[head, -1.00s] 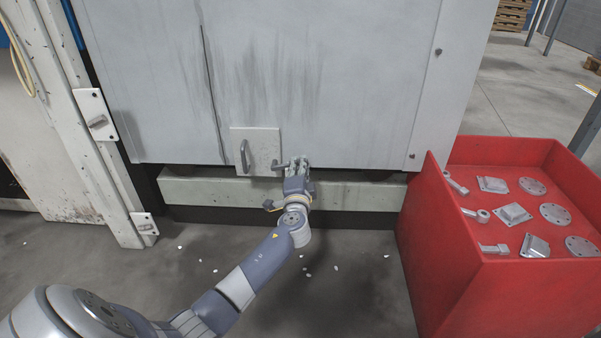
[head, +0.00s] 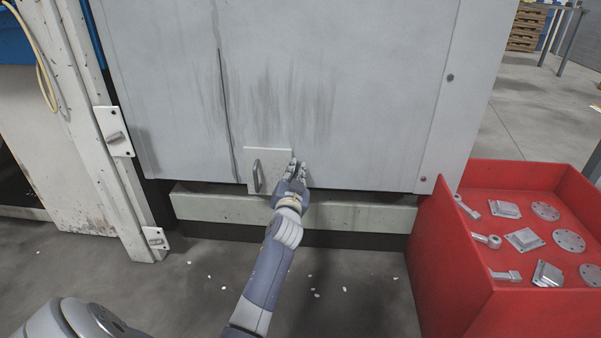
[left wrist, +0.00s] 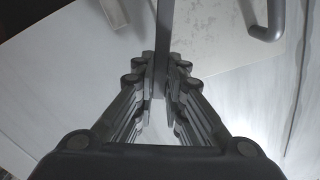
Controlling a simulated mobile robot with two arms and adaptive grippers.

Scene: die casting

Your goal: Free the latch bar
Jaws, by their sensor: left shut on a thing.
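My left gripper (head: 295,168) is at the lower edge of the large grey door, in front of the right part of a small pale plate (head: 281,156). In the left wrist view my left gripper (left wrist: 161,95) is shut on a narrow grey bar, which I take for the latch bar (left wrist: 164,38). The bar runs from the top of that view down between the fingers. In the head view the gripper hides it. A fixed D-shaped handle (head: 257,176) stands on the plate, left of the gripper and apart from it. It also shows at the upper right in the left wrist view (left wrist: 268,32). My right gripper is not in view.
The grey door (head: 340,80) fills the middle, with a pale beam (head: 360,216) below it. A red bin (head: 450,260) with several metal castings stands close on the right. A pale post with hinge plates (head: 113,130) stands left. Small white bits lie on the floor.

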